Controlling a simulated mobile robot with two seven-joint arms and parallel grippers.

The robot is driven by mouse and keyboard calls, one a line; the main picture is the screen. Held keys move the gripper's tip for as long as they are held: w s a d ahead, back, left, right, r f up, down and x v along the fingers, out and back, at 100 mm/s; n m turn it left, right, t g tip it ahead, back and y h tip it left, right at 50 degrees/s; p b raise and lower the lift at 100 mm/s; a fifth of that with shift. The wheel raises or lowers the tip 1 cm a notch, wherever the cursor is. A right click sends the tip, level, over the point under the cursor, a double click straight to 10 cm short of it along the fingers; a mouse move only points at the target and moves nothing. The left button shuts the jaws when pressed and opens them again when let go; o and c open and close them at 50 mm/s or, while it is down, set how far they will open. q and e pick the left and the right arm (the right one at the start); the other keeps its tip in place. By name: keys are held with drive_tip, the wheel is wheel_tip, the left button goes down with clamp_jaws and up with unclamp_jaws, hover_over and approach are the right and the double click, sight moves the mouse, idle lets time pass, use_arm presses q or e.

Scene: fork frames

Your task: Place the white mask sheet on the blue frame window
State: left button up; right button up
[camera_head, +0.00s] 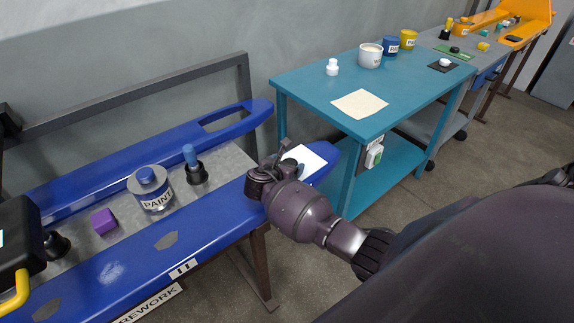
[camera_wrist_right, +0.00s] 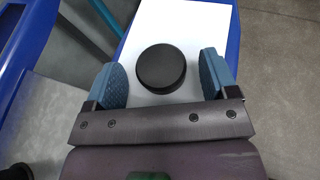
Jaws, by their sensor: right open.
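The white mask sheet (camera_head: 312,156) lies on the right end of the near rail of the blue frame (camera_head: 215,228). Any window beneath the sheet is hidden. In the right wrist view the sheet (camera_wrist_right: 195,28) runs between the blue edges, with a black round disc (camera_wrist_right: 161,69) on top of it. My right gripper (camera_head: 290,160) is over the sheet. In the wrist view its blue finger pads (camera_wrist_right: 165,78) stand open on either side of the disc, with gaps. An open window (camera_head: 226,118) shows in the far rail. My left gripper is not in view.
A paint can (camera_head: 150,188), a purple block (camera_head: 103,221) and a blue-handled tool (camera_head: 193,165) stand between the rails. A black device with a yellow handle (camera_head: 20,245) is at left. A teal table (camera_head: 300,85) holds a beige cloth (camera_head: 359,103) and cups.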

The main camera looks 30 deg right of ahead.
drive_tip(key=shift+r, duration=0.1)
drive_tip(key=shift+a+r, duration=0.1)
drive_tip(key=shift+a, duration=0.05)
drive_tip(key=p+v, duration=0.2)
drive_tip(key=v, duration=0.9)
drive_tip(key=shift+s+a+r, duration=0.1)
drive_tip(key=shift+s+a, duration=0.1)
drive_tip(key=shift+s, duration=0.1)
drive_tip(key=s+f+m+t+y, duration=0.1)
drive_tip(key=s+f+m+y, duration=0.1)
drive_tip(key=s+m+y, duration=0.2)
drive_tip(key=s+f+m+t+y, duration=0.2)
drive_tip(key=s+f+m+y, duration=0.1)
drive_tip(key=s+m, duration=0.8)
drive_tip(key=s+f+m+t+y, duration=0.2)
drive_tip(key=s+m+y, duration=0.3)
drive_tip(key=s+m, duration=0.2)
drive_tip(key=shift+s+a+f, duration=0.25)
drive_tip(key=shift+s, duration=0.9)
